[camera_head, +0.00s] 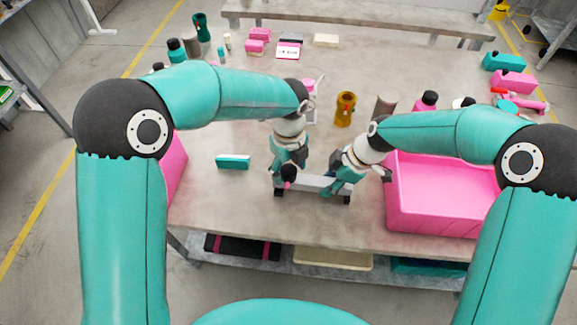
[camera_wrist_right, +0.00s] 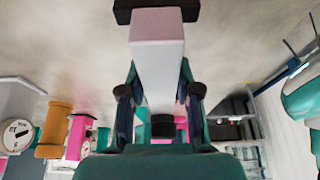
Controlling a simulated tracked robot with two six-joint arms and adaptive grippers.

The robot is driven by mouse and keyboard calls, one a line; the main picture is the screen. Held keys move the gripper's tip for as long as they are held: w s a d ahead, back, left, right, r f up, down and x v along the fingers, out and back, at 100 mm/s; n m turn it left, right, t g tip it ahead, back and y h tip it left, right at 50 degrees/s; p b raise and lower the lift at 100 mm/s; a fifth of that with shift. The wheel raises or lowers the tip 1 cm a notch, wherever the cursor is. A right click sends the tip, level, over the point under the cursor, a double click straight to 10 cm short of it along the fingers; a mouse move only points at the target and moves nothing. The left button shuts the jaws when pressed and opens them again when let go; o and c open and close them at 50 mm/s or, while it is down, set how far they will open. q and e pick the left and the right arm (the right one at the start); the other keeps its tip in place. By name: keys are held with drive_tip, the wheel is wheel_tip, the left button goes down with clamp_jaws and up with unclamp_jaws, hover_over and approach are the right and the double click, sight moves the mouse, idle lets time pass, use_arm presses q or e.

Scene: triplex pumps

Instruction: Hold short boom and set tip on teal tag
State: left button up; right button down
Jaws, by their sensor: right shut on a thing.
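A light grey bar with dark ends, which looks like the short boom (camera_head: 313,183), lies low over the table in front of both grippers in the head view. My right gripper (camera_head: 336,188) is shut on it near its right end. In the right wrist view the boom (camera_wrist_right: 158,62) runs between the two fingers of that gripper (camera_wrist_right: 158,105), with a black end cap beyond them. My left gripper (camera_head: 287,175) is at the boom's left end; whether its jaws are shut is unclear. A teal and white block (camera_head: 233,162), possibly the teal tag, is on the table to the left.
A large pink bin (camera_head: 435,205) stands right of my right gripper. A yellow-brown cylinder (camera_head: 345,109) and a grey cylinder (camera_head: 384,107) stand behind. Pink, black and white blocks (camera_head: 288,47) lie farther back. The table front is clear.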

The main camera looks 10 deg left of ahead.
use_arm(q)
drive_tip(key=c, duration=0.9)
drive_tip(key=shift+n, duration=0.3)
drive_tip(key=n, duration=0.9)
drive_tip(key=shift+n, duration=0.3)
drive_tip(key=n, duration=0.4)
drive_tip(key=shift+n, duration=0.3)
drive_tip(key=n, duration=0.4)
drive_tip(key=shift+n, duration=0.4)
use_arm(e)
drive_tip(key=shift+s, duration=0.1)
drive_tip(key=shift+a, duration=0.1)
